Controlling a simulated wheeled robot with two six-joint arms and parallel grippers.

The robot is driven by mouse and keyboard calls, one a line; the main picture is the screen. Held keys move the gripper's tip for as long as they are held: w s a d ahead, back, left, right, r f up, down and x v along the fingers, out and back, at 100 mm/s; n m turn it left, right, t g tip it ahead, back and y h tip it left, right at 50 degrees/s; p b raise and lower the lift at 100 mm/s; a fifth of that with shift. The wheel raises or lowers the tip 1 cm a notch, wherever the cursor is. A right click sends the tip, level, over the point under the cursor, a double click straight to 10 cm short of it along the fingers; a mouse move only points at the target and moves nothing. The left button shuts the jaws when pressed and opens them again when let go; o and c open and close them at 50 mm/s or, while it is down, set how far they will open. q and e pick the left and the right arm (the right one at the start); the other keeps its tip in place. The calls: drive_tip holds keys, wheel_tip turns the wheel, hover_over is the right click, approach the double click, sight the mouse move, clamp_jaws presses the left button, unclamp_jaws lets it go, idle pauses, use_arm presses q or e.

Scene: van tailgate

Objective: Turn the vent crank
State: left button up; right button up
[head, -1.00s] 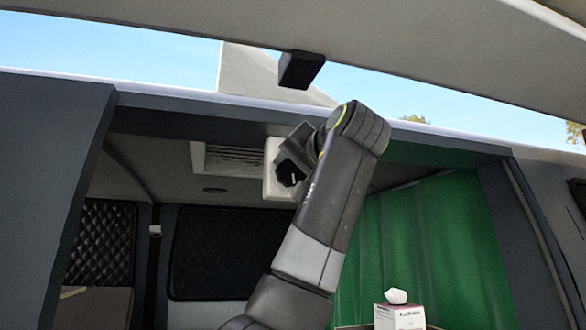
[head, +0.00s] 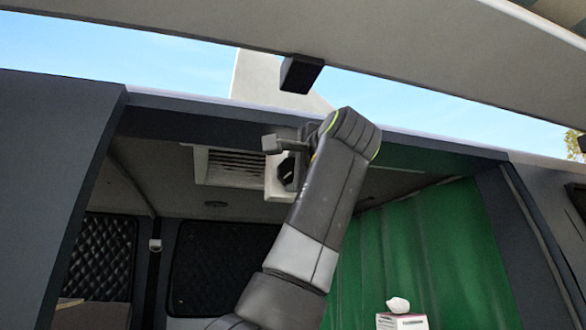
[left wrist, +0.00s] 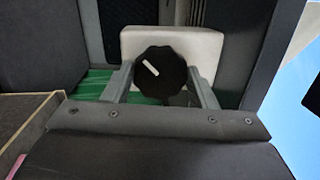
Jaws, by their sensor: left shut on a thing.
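The vent crank is a round black knob with a white pointer mark (left wrist: 160,70), mounted on a white box. The pointer slants to the upper left in the left wrist view. The knob (head: 287,171) also shows in the head view, under the roof edge. My left gripper (left wrist: 161,76) has one finger on each side of the knob and is shut on it. In the head view my left gripper (head: 283,158) is partly hidden by my own wrist. My right gripper is in neither view.
A slatted white vent (head: 236,166) is in the ceiling left of the knob. A green curtain (head: 425,250) and a tissue box (head: 402,320) are at right.

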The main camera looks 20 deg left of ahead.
use_arm(q)
drive_tip(key=shift+a+f+m+t+h+b, duration=0.2)
drive_tip(key=shift+m+b, duration=0.45)
drive_tip(key=shift+m, duration=1.4)
drive_tip(key=shift+d+f+m+t+h+b, duration=0.2)
drive_tip(key=shift+m+b, duration=0.45)
drive_tip(key=shift+m, duration=1.4)
drive_tip(key=shift+w+a+r, duration=0.1)
drive_tip(key=shift+r, duration=0.1)
drive_tip(key=o, duration=1)
drive_tip(key=shift+s+a+r, duration=0.15)
drive_tip(key=shift+s, duration=0.05)
drive_tip(key=shift+s+d, duration=0.2)
drive_tip(key=b+v, duration=0.3)
drive_tip(key=v, duration=0.5)
drive_tip(key=b+v, duration=0.3)
drive_tip(key=v, duration=0.6)
drive_tip(key=shift+s+a, duration=0.2)
drive_tip(key=shift+a, duration=0.05)
